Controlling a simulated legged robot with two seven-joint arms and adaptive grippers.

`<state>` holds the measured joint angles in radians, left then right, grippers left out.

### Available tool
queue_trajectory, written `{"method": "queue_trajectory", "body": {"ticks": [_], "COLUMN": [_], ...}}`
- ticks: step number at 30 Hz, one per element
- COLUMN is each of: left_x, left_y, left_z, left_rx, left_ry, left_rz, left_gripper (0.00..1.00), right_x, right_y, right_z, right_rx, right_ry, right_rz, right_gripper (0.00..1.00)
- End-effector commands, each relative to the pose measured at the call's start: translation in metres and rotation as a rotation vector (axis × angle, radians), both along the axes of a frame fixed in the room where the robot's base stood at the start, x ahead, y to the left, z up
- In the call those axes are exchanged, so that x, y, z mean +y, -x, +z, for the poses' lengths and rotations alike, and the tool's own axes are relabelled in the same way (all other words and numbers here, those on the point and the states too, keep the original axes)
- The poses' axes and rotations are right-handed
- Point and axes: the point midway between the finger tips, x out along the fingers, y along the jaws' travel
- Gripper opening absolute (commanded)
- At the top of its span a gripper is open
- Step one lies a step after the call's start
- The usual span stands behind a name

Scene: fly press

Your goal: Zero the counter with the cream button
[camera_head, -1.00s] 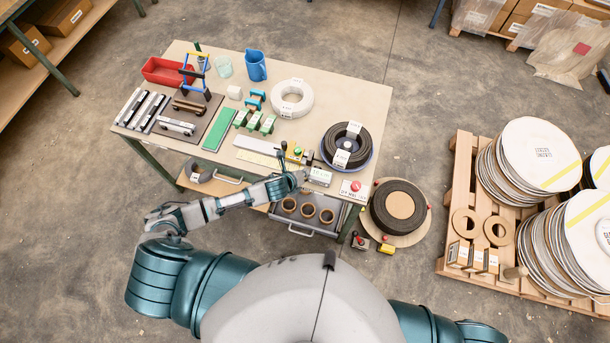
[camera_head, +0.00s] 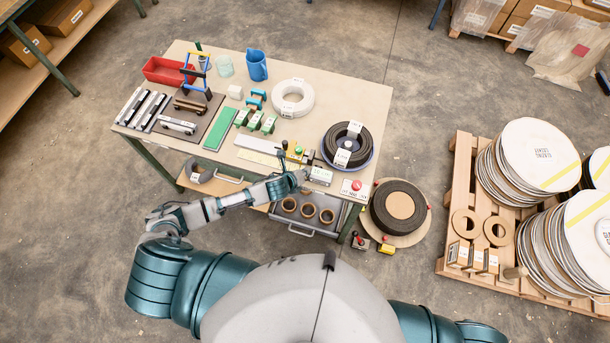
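A small grey box with a white label (camera_head: 320,175), which looks like the counter, sits at the front edge of the workbench, right of centre. The cream button is too small to make out. My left arm reaches in from the left, and my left gripper (camera_head: 301,177) is at the left side of this box. I cannot tell whether it touches the box, or whether its fingers are open or shut. My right gripper is not in view.
The workbench (camera_head: 355,95) holds a red push button (camera_head: 357,184) on a panel, a black coil (camera_head: 347,146) and a white coil (camera_head: 292,98). A small device with yellow and green parts (camera_head: 295,153) stands just behind my gripper. An open drawer (camera_head: 301,226) lies below.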

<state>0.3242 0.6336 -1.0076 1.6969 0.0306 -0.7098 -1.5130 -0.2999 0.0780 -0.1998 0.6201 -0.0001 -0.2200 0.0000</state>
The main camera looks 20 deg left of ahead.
Motion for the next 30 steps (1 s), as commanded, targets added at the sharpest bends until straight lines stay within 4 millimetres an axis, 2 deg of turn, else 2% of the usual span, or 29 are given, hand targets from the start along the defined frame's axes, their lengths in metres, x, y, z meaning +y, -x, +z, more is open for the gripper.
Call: {"method": "queue_trajectory", "body": {"ticks": [1,30], "left_x": [0.0000,-0.0024], "left_y": [0.0101,0.0081], "left_z": [-0.0150,-0.0215], "left_rx": [0.029,0.035], "left_ry": [-0.008,-0.010], "left_rz": [-0.001,-0.001], "left_gripper": [0.00,0.00], "right_x": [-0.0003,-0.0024], "right_y": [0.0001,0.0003], "right_z": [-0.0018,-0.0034], "right_rx": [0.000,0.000], "right_ry": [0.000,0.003], "right_rz": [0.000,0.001], "right_gripper": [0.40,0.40]}}
